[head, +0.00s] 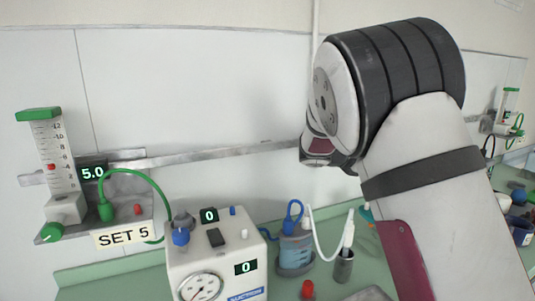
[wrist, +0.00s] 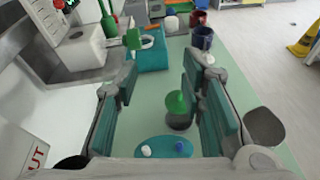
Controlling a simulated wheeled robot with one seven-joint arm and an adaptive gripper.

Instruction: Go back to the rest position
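My gripper (wrist: 160,105) shows in the wrist view with its two teal-padded fingers spread wide apart. Nothing is held between the pads. It is above a pale green counter (wrist: 250,98). A green-tipped item in a dark round holder (wrist: 180,117) shows between and below the fingers. In the head view my arm rises large at the right and bends at a dark-banded joint. The gripper itself does not show there.
A flowmeter (head: 55,165) reading 5.0 hangs on the wall rail above a "SET 5" label (head: 123,236). A suction unit (head: 215,258) and a blue-lidded jar (head: 295,252) stand on the counter. A yellow floor sign (wrist: 303,40) stands at the far right in the wrist view.

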